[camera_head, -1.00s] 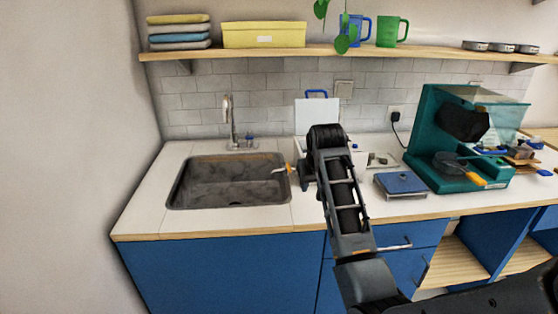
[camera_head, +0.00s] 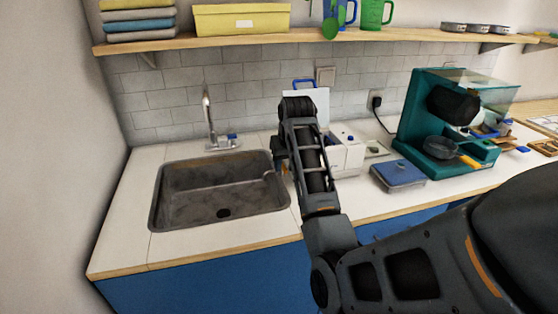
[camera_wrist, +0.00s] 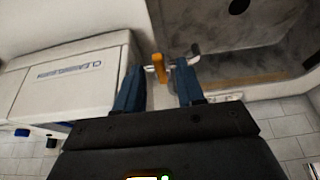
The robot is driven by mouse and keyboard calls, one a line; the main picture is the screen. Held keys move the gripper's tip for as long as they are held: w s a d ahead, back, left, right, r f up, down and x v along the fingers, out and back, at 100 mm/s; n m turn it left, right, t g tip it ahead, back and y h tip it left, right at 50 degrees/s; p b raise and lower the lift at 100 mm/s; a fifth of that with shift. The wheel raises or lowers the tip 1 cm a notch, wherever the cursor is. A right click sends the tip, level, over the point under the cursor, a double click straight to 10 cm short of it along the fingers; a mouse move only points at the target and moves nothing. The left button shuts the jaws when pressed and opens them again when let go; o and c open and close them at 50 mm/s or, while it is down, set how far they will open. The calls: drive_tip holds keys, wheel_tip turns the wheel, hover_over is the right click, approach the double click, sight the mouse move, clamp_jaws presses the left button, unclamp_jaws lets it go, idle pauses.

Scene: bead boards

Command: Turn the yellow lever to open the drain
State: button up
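The yellow lever (camera_wrist: 160,67) sits on a thin pale rod with a dark end, beside the sink rim in the wrist view. My gripper (camera_wrist: 158,68) is open, with its two blue fingers on either side of the lever and a gap on each side. In the head view my gripper (camera_head: 279,158) is at the right rim of the grey sink (camera_head: 167,205), and my arm mostly hides the lever. The dark round drain (camera_head: 223,213) lies in the sink floor and shows in the wrist view too (camera_wrist: 238,6).
A white box-shaped appliance (camera_head: 346,155) stands close to the right of my gripper; it also shows in the wrist view (camera_wrist: 75,80). A faucet (camera_head: 209,120) stands behind the sink. A blue-topped scale (camera_head: 398,173) and a teal machine (camera_head: 412,125) stand further right.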

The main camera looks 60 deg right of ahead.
drive_tip(key=shift+d+f, duration=0.1)
drive_tip(key=shift+f, duration=0.15)
clamp_jaws()
idle(0.3)
